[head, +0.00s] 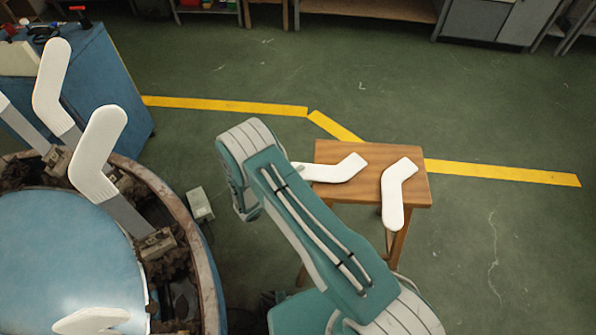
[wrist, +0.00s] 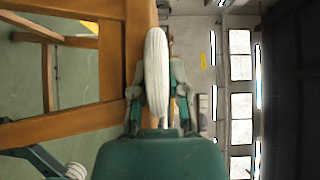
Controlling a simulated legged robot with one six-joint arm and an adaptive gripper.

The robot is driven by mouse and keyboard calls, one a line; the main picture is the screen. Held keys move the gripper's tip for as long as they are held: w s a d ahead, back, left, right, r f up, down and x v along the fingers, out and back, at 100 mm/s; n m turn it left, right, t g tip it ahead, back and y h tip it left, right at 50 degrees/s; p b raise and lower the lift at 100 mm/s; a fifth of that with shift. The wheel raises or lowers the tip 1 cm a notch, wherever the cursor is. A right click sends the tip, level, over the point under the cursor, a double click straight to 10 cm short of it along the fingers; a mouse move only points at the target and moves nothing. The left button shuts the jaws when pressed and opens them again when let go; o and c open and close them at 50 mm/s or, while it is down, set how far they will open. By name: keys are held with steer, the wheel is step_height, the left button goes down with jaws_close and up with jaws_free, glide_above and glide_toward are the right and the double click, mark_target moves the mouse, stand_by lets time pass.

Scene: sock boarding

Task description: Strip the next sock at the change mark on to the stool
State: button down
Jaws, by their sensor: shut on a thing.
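My gripper (wrist: 157,100) is shut on a white sock (wrist: 156,65), seen edge-on between the two fingers in the wrist view. In the head view my arm hides the gripper. A white bent sock (head: 338,171) there reaches out from behind my arm over the wooden stool (head: 410,168); it appears to be the held one. Whether it touches the stool top is unclear. Another white sock (head: 397,192) lies on the stool's right side, its end over the front edge. The stool's wood (wrist: 112,60) is close beside the held sock in the wrist view.
A round machine (head: 60,250) at the left carries several upright boards with white socks (head: 98,150). A blue cabinet (head: 115,90) stands behind it. A small grey box (head: 199,205) is on the floor. Yellow floor tape (head: 500,172) runs behind the stool. The floor at the right is clear.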

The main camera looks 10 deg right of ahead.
steer(key=c, duration=0.5)
jaws_free()
steer(key=shift+c, duration=0.2)
steer(key=v, duration=1.2)
steer(key=shift+w, duration=0.1)
steer(key=s+d+r+m+g+y, duration=0.2)
steer(key=d+r+m+g, duration=0.15)
steer(key=r+m, duration=0.4)
steer(key=s+d+r+m+g+y, duration=0.1)
steer(key=d+r+m+g+y, duration=0.2)
steer(key=r+m, duration=0.5)
steer(key=s+d+r+m+g+y, duration=0.1)
steer(key=s+d+r+m+g, duration=0.2)
steer(key=r+m, duration=0.45)
steer(key=s+d+r+m+t+y, duration=0.2)
steer(key=s+r+m+t+y, duration=0.1)
steer(key=s+r+m, duration=0.4)
steer(key=s+d+r+m+t+y, duration=0.2)
steer(key=s+r+m+y, duration=0.4)
steer(key=m, duration=0.6)
step_height(320, 180, up, 3)
steer(key=shift+s+d+r+t, duration=0.1)
steer(key=shift+s+d+t, duration=0.15)
steer(key=shift+s+t, duration=0.55)
